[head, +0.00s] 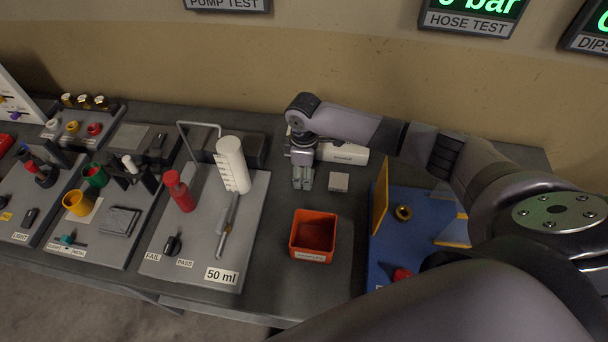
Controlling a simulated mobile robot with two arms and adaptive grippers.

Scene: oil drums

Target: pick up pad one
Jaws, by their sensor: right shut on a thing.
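My right gripper (302,182) points down at the back of the bench, in front of a long white box (342,151). Its fingers are shut on a small pale pad, which I take to be pad one; the fingers hide most of it. I cannot tell whether the pad is clear of the bench top. A second small pale square pad (338,182) lies flat on the bench just right of the fingers, apart from them. My left gripper is not in view.
An open orange bin (313,237) stands in front of the gripper. A grey board (207,262) with a white cylinder (232,164) and a red bottle (179,190) is to the left. A blue board (423,211) with yellow upright plates is to the right, partly under my arm.

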